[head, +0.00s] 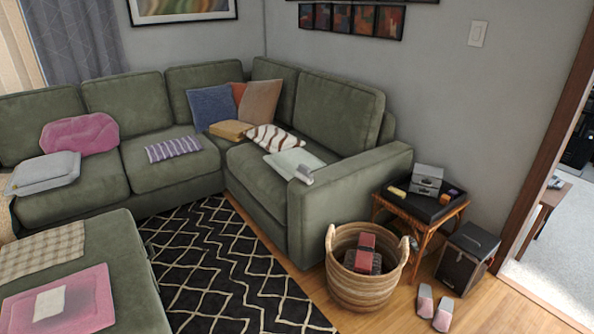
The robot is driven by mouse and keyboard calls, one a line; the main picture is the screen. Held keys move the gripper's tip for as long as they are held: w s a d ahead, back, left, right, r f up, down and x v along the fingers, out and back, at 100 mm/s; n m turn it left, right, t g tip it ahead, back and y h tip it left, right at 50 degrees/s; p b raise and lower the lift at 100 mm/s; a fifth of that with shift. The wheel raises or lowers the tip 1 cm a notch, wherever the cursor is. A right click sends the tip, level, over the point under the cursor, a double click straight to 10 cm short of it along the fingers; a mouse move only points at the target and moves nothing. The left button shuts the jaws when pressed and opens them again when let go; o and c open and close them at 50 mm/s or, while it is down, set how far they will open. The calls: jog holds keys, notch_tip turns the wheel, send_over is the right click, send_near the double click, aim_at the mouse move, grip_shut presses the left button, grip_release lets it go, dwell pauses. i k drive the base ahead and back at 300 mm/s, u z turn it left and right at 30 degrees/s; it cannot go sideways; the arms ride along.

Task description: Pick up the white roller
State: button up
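A small pale item (303,174), which looks like the white roller, lies at the front edge of the right sofa section, beside the inner side of its armrest. It is small in the head view, so its exact shape is hard to tell. It rests on or against a light grey-white folded cloth or pad (286,162). My gripper is not in view.
The green sectional (347,197) fills the left and middle. A wicker basket (362,293) stands before the armrest, near a side table (442,217), black box (467,258) and slippers (425,302). An ottoman (119,247) stands at left; the patterned rug (215,265) between is clear.

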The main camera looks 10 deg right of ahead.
aim_at(303, 173)
jog(key=z, duration=0.1)
jog(key=i, duration=0.1)
jog(key=k, duration=0.65)
jog(key=u, duration=0.3)
jog(key=i, duration=1.2)
jog(key=u, duration=0.65)
jog(key=i, duration=1.8)
jog(key=u, duration=0.1)
